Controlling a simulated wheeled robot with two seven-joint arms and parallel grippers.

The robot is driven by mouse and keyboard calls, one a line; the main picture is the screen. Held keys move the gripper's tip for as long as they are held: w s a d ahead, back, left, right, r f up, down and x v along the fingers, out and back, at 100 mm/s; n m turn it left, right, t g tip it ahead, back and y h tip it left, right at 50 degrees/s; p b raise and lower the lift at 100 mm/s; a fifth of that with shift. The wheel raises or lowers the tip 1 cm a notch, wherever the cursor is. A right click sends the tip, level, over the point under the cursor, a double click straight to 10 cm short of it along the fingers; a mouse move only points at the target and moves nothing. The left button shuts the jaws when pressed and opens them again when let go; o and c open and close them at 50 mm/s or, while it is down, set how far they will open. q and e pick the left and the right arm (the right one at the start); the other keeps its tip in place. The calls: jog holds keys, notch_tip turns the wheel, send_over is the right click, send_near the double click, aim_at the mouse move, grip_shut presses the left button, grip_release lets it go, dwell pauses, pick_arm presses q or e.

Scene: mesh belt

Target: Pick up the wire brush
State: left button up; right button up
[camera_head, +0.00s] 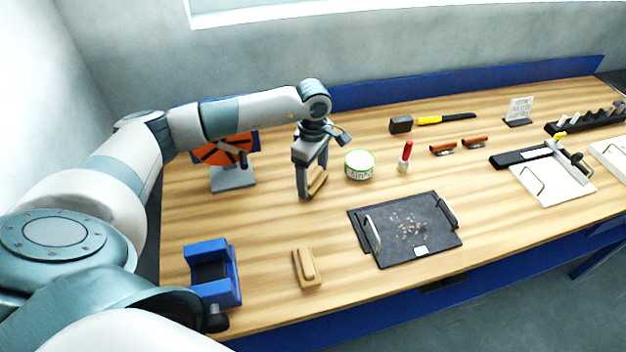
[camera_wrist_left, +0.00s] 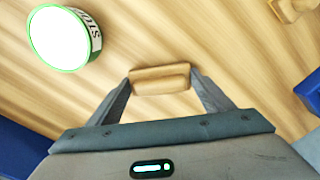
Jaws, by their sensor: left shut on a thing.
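My left gripper (camera_head: 313,180) is shut on a tan wooden piece, which looks like the wire brush (camera_head: 318,184). In the left wrist view the brush's wooden back (camera_wrist_left: 160,80) sits between the two fingertips. Its bristles do not show, and I cannot tell whether it touches the table. A second tan wooden block with a raised, rounded top (camera_head: 306,268) lies on the table nearer to me; part of it shows at the top right of the left wrist view (camera_wrist_left: 292,8). My right gripper is not in view.
A round green-rimmed tin (camera_head: 360,166) stands just right of my left gripper, with a red-capped tube (camera_head: 405,157) beyond it. An orange-and-black item on a grey stand (camera_head: 233,178) is to the left. A black tray (camera_head: 425,252) and a blue vise-like block (camera_head: 211,272) are nearer.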

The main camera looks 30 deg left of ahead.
aim_at(313, 173)
pick_arm(q)
jog(key=shift+r, duration=0.15)
jog(key=shift+r+b, duration=0.5)
jog(key=shift+b, duration=0.1)
notch_tip(313, 173, up, 2)
jog(key=shift+r+b, duration=0.2)
jog(key=shift+b, duration=0.6)
jog(key=w+d+r+b, duration=0.3)
jog(key=d+r, duration=0.4)
jog(key=d, duration=0.4)
jog(key=shift+w+r+b, duration=0.2)
jog(key=shift+w+b, duration=0.15)
jog(key=shift+b, duration=0.5)
